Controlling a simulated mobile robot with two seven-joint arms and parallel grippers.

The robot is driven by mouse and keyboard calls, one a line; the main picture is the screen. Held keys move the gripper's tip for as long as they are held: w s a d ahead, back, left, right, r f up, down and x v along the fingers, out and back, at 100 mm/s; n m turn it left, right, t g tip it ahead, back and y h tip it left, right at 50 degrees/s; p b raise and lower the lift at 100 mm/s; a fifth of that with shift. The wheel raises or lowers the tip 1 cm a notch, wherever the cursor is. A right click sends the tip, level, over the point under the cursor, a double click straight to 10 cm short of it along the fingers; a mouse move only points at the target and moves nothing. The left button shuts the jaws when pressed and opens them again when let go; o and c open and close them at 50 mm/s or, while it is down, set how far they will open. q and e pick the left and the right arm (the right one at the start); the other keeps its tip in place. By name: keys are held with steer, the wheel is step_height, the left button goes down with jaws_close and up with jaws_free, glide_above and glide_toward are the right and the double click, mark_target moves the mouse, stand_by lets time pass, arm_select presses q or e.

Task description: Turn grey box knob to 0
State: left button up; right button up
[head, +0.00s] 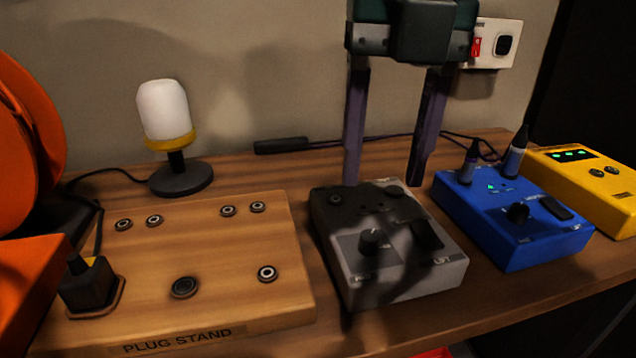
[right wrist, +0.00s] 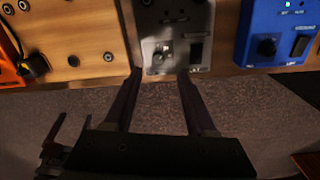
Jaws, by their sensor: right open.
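The grey box (head: 405,277) stands on the desk, in shadow. Its round dark knob (head: 372,241) has a light pointer mark; the scale around it is too dim to read. In the right wrist view the knob (right wrist: 163,54) lies just beyond the fingertips. My right gripper (head: 385,182) is open and empty, fingers pointing down over the back part of the box. It also shows in the right wrist view (right wrist: 160,76), with the fingers spread apart and the knob between their lines.
A wooden plug stand (head: 225,255) is left of the grey box, with a black plug (head: 87,284) in it. A blue box (head: 535,240) with two upright plugs and a yellow box (head: 600,180) are on the right. A lamp (head: 165,110) stands behind.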

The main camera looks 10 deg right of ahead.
mark_target(370, 234)
steer(key=f, duration=0.7)
steer(key=shift+a+f, duration=0.1)
steer(key=shift+a, duration=0.1)
jaws_close()
